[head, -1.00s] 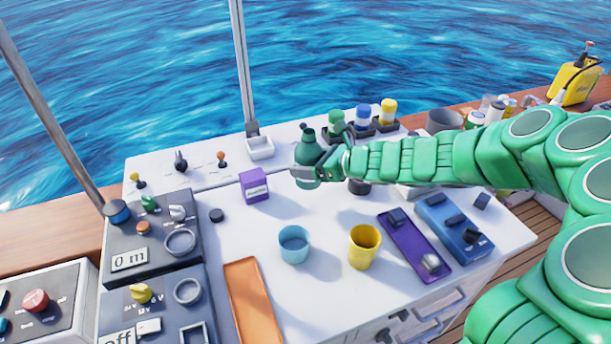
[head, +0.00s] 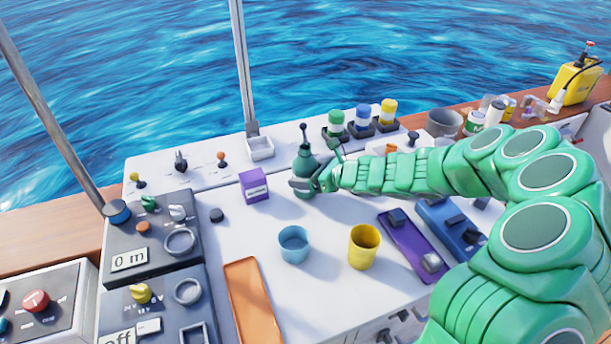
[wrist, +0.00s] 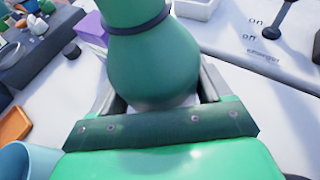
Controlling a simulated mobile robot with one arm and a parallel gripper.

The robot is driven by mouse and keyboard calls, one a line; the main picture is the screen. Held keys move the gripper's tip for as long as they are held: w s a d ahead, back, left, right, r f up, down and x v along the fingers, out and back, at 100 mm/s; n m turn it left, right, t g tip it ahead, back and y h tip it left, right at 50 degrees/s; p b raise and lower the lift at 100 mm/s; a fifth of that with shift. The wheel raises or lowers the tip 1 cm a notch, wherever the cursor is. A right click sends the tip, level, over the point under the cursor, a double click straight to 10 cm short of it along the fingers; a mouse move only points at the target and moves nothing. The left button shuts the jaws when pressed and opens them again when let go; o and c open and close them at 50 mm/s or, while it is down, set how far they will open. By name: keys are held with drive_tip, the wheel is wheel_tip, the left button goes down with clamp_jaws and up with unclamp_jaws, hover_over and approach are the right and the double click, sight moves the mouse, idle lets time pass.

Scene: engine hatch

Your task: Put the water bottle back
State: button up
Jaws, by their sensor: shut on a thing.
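The water bottle (head: 304,162) is dark green with a round body and a dark band at its neck. In the head view it is upright over the white console top, right of the purple box. My gripper (head: 314,186) is shut around its lower body, coming from the right. In the wrist view the bottle (wrist: 150,55) fills the middle, between the two fingers of my gripper (wrist: 158,95). I cannot tell whether its base touches the surface.
Behind the bottle is a lever with a dark knob (head: 303,127). The purple box (head: 254,185) stands close on the left. Blue (head: 293,244) and yellow (head: 364,247) cups stand in front. Green (head: 336,122), blue (head: 362,117) and yellow (head: 388,110) topped containers sit in dark holders behind.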

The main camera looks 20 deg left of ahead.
drive_tip(key=shift+f, duration=0.25)
drive_tip(key=shift+f, duration=0.1)
drive_tip(key=o, duration=1.2)
drive_tip(key=shift+o, duration=0.2)
drive_tip(key=shift+d+r, duration=0.35)
drive_tip(key=shift+d, duration=0.15)
drive_tip(key=v, duration=1.1)
drive_tip(key=shift+s, duration=0.1)
